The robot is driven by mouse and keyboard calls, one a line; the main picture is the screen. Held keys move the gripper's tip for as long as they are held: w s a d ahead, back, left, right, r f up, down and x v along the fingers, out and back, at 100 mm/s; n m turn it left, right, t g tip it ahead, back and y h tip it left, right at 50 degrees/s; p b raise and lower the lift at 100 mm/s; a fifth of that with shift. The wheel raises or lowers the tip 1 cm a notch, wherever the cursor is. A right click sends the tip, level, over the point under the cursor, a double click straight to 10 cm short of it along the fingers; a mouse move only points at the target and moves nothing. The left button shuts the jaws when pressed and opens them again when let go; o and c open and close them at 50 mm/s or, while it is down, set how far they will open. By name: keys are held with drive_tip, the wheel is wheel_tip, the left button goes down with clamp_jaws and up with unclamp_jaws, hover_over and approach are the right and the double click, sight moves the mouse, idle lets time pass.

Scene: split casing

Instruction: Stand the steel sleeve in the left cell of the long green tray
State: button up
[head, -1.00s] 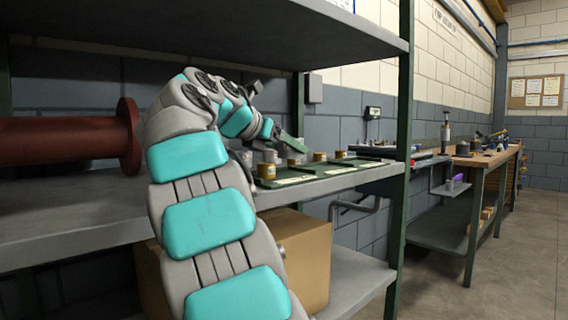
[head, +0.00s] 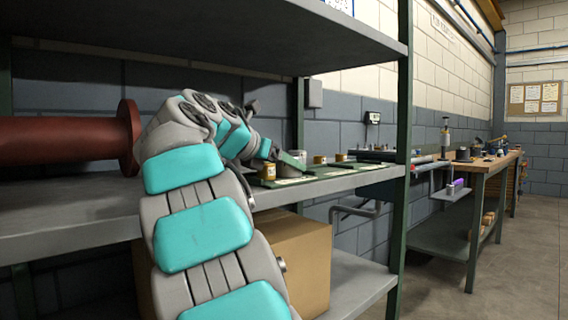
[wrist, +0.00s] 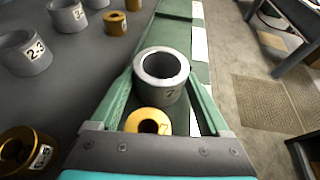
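The steel sleeve (wrist: 162,72) is a grey ring with a dark number label, upright between the fingertips of my gripper (wrist: 161,76). The green fingers lie against its two sides and look shut on it. It is over or on the long green tray (wrist: 174,36); whether its base touches is hidden. A brass sleeve (wrist: 148,122) stands nearer the wrist, between the fingers but apart from their tips. In the head view, my gripper (head: 291,162) is low at the tray (head: 335,174), with the steel sleeve (head: 292,156) beside it. The cell walls are hard to make out.
Other steel sleeves (wrist: 25,53) and brass sleeves (wrist: 22,150) stand on the grey shelf left of the tray. A red flanged pipe (head: 70,141) lies at the left. An upper shelf (head: 210,35) hangs above my arm, and a green post (head: 400,150) stands to the right.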

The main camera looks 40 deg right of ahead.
drive_tip(key=shift+o, duration=1.4)
drive_tip(key=shift+w+r, duration=0.1)
drive_tip(key=shift+r, duration=0.05)
drive_tip(key=p+v, duration=0.2)
drive_tip(key=v, duration=0.9)
drive_tip(key=shift+r+p, duration=0.25)
drive_tip(key=shift+p, duration=0.1)
drive_tip(key=shift+a, duration=0.4)
